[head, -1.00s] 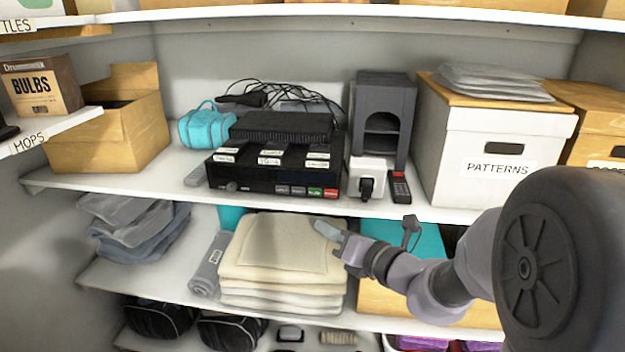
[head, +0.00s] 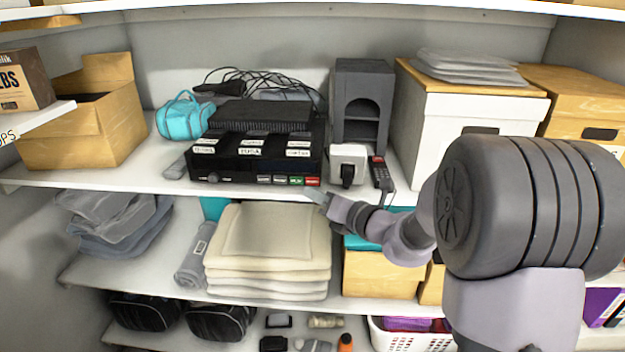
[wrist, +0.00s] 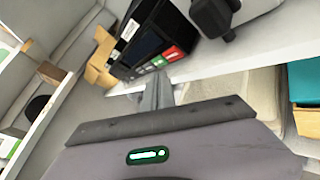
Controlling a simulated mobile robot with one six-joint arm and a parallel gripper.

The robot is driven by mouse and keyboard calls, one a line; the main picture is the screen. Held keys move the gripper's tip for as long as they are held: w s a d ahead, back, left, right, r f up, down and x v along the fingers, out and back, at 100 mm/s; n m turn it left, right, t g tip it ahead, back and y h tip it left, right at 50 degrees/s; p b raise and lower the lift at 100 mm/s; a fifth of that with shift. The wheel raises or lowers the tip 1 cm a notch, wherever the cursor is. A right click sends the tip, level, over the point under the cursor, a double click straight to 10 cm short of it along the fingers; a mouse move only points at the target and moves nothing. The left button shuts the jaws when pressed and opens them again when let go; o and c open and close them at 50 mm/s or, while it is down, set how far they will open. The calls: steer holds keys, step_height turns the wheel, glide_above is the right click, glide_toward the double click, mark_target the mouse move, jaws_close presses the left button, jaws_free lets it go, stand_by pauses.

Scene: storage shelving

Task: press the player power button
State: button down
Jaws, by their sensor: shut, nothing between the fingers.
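The black player (head: 240,160) stands on the middle shelf, with white labels on top and a knob (head: 213,177) at its front left. Its front right has a row of small buttons: grey ones, a green one (head: 296,181) and a red one (head: 312,182). The green (wrist: 158,61) and red (wrist: 173,53) buttons also show in the wrist view. Their lettering is too small to read, so I cannot tell which is power. My gripper (head: 318,196) is shut and empty, just in front of and slightly below the red button, apparently apart from it. Its fingers (wrist: 157,92) point toward the button row.
A white box with a black plug (head: 347,160) and a remote (head: 380,173) lie right of the player. The shelf's front edge runs just below the buttons. A black flat box and cables (head: 270,90) sit on and behind the player.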

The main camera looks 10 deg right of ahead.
steer(key=shift+w+d, duration=0.25)
steer(key=shift+w, duration=0.5)
stand_by(1.5)
steer(key=shift+w+d+p, duration=0.1)
steer(key=shift+w+p, duration=0.3)
steer(key=shift+w+d, duration=0.15)
steer(key=shift+w, duration=0.2)
stand_by(0.4)
steer(key=shift+s, duration=0.1)
steer(key=shift+s+a, duration=0.25)
steer(key=shift+s, duration=0.45)
steer(key=s, duration=0.1)
steer(key=s+a, duration=0.1)
steer(key=s, duration=0.2)
steer(key=shift+s+a, duration=0.3)
steer(key=shift+s, duration=0.05)
